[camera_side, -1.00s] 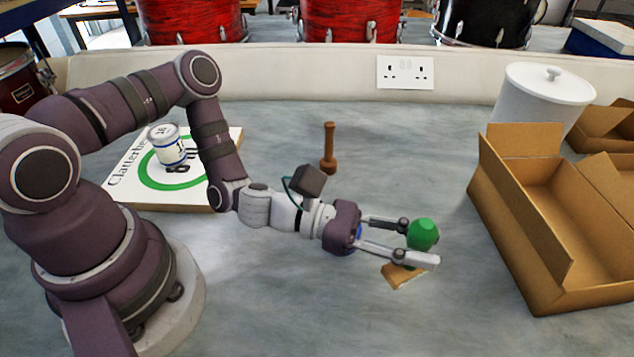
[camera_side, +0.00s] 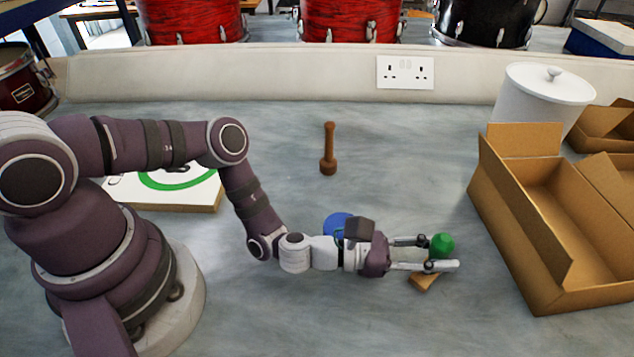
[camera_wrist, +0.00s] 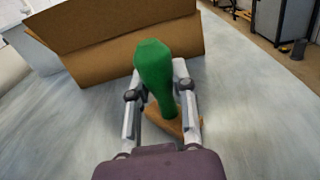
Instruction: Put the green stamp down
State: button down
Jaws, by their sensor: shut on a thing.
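The green stamp has a rounded green handle (camera_side: 441,244) and a tan block base (camera_side: 424,281). My gripper (camera_side: 432,254) is shut on the handle, with a finger on each side of it. The stamp stands between the fingers in the wrist view (camera_wrist: 156,75), its base partly hidden below them. In the side view it is low over the bench, left of the open cardboard box; I cannot tell whether its base touches the bench.
The open cardboard box (camera_side: 555,255) stands close on the right. A white lidded canister (camera_side: 540,100) is behind it. A brown wooden peg-shaped thing (camera_side: 328,150) stands at the back. A blue round thing (camera_side: 337,222) is partly hidden behind my wrist. The front bench is clear.

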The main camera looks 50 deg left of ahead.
jog(key=c, duration=0.9)
grip_release()
jog(key=shift+c, duration=0.2)
